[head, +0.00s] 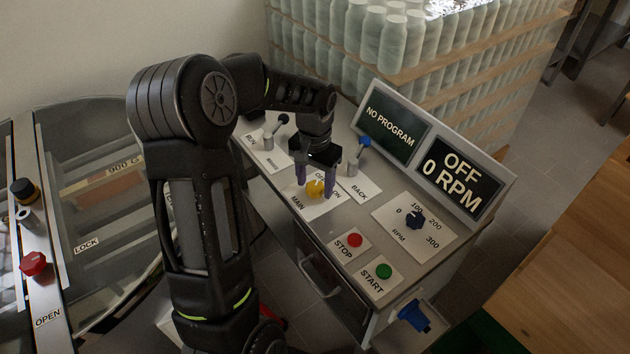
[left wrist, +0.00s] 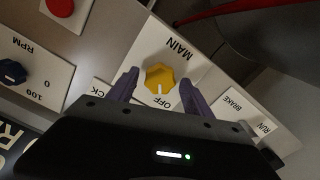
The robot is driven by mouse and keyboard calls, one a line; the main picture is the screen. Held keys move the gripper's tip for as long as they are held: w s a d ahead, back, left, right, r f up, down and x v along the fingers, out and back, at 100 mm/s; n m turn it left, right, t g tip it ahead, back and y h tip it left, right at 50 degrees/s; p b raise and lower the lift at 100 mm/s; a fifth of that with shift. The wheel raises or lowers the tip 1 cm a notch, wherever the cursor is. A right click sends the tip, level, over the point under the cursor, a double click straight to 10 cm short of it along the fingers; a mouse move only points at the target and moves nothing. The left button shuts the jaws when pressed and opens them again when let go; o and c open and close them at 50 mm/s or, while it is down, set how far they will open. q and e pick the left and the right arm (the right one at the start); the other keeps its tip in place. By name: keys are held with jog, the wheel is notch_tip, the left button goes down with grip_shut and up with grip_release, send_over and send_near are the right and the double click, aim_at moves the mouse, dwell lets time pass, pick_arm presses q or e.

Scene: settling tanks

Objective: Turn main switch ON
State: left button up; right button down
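The main switch is a yellow knob (head: 315,188) on a white plate marked MAIN on the control console. In the left wrist view the yellow knob (left wrist: 160,79) has a white mark that points toward the word OFF. My left gripper (head: 316,182) is above the knob, fingers pointing down. In the wrist view its purple fingers (left wrist: 158,82) stand open on either side of the knob, with a small gap on each side. The ON label is partly hidden by a finger in the head view. My right gripper is not in view.
A display (head: 459,179) reads OFF, 0 RPM; another (head: 391,134) reads NO PROGRAM. Nearby are a lever with a blue knob (head: 365,142), a black-tipped lever (head: 282,118), an RPM dial (head: 415,219), a red STOP button (head: 355,240) and a green START button (head: 383,271).

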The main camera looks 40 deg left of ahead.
pick_arm(q)
grip_shut()
dwell(0.4)
jog(key=shift+m, duration=0.5)
jog(key=m, duration=0.2)
jog(key=shift+m, duration=0.3)
jog(key=m, duration=0.3)
jog(key=shift+m, duration=0.3)
jog(key=m, duration=0.6)
jog(key=shift+w+m, duration=0.1)
jog(key=shift+m, duration=0.3)
jog(key=shift+o, duration=0.7)
grip_release()
